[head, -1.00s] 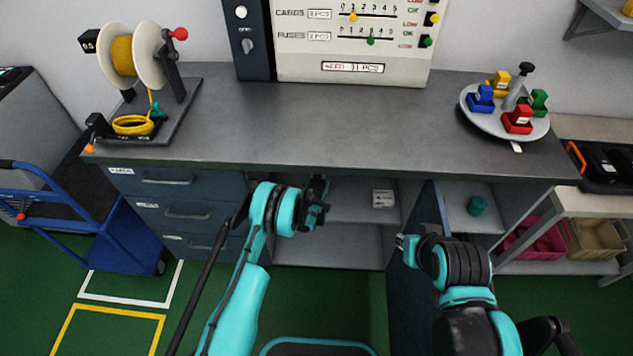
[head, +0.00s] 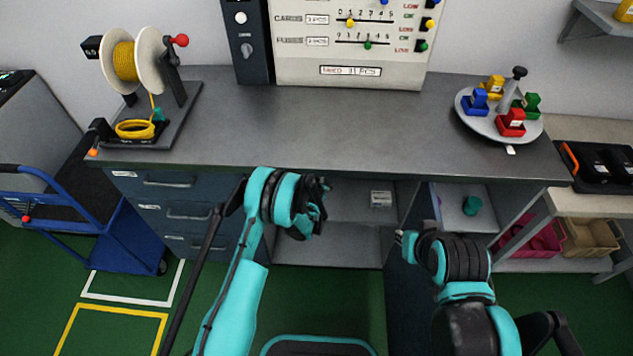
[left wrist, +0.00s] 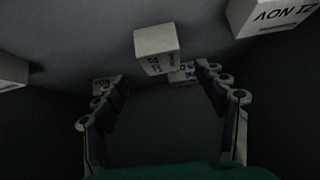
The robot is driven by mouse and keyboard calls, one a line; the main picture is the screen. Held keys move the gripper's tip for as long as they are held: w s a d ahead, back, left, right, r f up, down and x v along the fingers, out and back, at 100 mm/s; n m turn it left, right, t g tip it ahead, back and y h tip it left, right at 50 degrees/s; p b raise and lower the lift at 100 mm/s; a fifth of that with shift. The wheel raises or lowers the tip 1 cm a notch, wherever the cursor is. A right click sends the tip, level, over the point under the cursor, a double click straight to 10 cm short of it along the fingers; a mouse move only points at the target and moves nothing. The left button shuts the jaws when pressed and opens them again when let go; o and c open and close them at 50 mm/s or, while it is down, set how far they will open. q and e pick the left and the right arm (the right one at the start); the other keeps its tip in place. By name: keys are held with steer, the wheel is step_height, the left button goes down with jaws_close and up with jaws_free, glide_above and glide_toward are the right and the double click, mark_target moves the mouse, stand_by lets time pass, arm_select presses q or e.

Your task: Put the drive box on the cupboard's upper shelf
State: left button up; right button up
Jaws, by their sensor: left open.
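The cupboard (head: 335,240) under the bench is open, with an upper and a lower shelf level. A small white labelled box (head: 381,199) sits inside on the upper level. My left gripper (head: 315,208) is at the cupboard opening, left of that box. In the left wrist view my left gripper (left wrist: 158,78) is open and empty, with a pale lettered box (left wrist: 157,48) ahead between and beyond its fingertips. I cannot tell which box is the drive box. My right gripper (head: 403,240) is beside the dark cupboard door (head: 398,290); its fingers are too small to read.
The left wrist view also shows a box with upside-down lettering (left wrist: 272,17), one at the left edge (left wrist: 12,70) and small ones behind. The bench top (head: 330,130) is mostly clear.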

arm_select(q)
steer(key=v, duration=0.4)
steer(key=shift+p, duration=0.4)
